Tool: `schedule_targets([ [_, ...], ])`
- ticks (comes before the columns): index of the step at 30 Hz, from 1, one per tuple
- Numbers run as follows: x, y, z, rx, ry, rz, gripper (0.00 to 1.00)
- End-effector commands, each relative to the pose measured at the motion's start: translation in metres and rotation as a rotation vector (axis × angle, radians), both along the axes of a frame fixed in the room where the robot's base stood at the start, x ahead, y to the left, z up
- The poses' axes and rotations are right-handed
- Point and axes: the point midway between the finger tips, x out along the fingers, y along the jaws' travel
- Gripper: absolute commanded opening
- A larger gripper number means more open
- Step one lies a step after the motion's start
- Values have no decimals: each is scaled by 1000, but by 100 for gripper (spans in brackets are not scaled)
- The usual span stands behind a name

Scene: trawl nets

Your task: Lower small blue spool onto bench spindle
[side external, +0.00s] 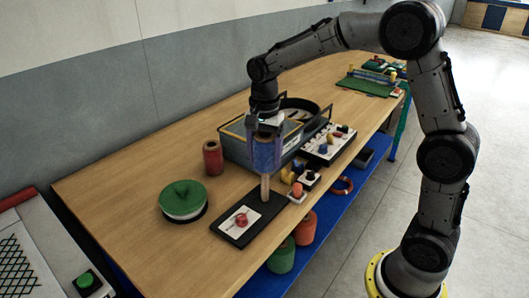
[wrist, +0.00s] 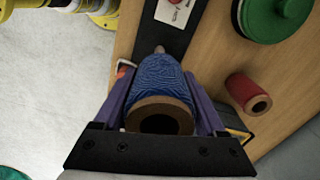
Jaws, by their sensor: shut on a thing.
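My gripper (side external: 265,146) is shut on the small blue spool (side external: 265,158), its purple fingers on either side. The spool is upright above the bench spindle (side external: 265,189), a pale peg on a black base board (side external: 232,231). In the wrist view the blue spool (wrist: 162,82) fills the space between the fingers, its brown end ring towards the camera. The spindle (wrist: 160,49) shows just past the spool's far end. I cannot tell whether the spindle's tip is inside the spool's bore.
A red spool (side external: 212,158) and a green-topped round tub (side external: 183,199) stand left on the bench. A grey bin (side external: 233,148) is close behind my gripper. A white panel with knobs (side external: 325,148) and small coloured blocks (side external: 290,174) lie right. The bench's front edge is near.

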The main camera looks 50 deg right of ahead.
Motion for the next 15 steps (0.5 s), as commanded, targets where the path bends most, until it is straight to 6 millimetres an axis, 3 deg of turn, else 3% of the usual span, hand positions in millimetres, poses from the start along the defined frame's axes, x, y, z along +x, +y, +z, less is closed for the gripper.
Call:
schedule_targets([
  [15,0,0,-16,0,1,0,11],
])
